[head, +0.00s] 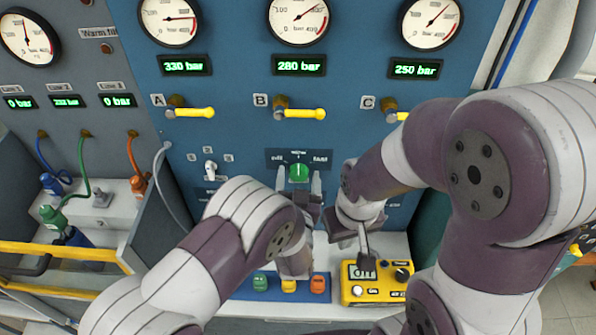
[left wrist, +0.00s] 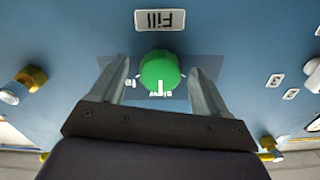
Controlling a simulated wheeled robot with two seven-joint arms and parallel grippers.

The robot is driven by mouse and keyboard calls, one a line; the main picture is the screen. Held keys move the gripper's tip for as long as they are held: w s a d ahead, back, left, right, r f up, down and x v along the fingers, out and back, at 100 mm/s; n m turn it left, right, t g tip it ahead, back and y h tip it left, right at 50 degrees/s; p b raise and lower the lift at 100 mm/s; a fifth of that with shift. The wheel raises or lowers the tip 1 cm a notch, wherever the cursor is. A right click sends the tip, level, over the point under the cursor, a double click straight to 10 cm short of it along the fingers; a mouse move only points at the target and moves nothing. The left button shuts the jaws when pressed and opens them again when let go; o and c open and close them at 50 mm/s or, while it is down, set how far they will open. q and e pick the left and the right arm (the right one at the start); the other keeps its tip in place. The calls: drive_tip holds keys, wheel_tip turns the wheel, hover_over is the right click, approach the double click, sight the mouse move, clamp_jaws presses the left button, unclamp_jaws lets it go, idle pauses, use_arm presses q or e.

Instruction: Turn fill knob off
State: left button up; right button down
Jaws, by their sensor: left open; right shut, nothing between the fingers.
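The green fill knob (head: 298,172) sits on a dark label plate on the blue panel. In the left wrist view the knob (left wrist: 160,70) shows a white pointer mark at its lower edge, towards a label that seems to read "slow", upside down. The "Fill" sign (left wrist: 160,20) is beyond it. My left gripper (head: 298,186) is open, with one finger on each side of the knob; in the left wrist view (left wrist: 163,88) gaps show between fingers and knob. My right gripper (head: 364,254) is shut and empty, above the yellow box; its tips are hard to make out.
A yellow box (head: 372,291) with a display and knobs sits on the bench below. A blue tray (head: 240,290) holds small coloured pieces. Yellow valve handles (head: 195,112) stick out of the panel above, under the gauges.

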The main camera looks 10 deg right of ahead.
use_arm(q)
drive_tip(key=shift+s, duration=0.15)
drive_tip(key=shift+c, duration=1.2)
drive_tip(key=c, duration=0.8)
drive_tip(key=shift+f+n+b, duration=0.1)
drive_tip(key=shift+n+b, duration=0.7)
drive_tip(key=shift+b, duration=0.35)
drive_tip(key=n+b, duration=0.8)
drive_tip(key=b, duration=0.2)
drive_tip(key=shift+a+f, duration=0.1)
drive_tip(key=shift+r+n+b, duration=0.25)
drive_tip(key=shift+n+b, duration=0.95)
drive_tip(key=shift+b, duration=0.15)
drive_tip(key=o, duration=1)
drive_tip(key=shift+o, duration=0.2)
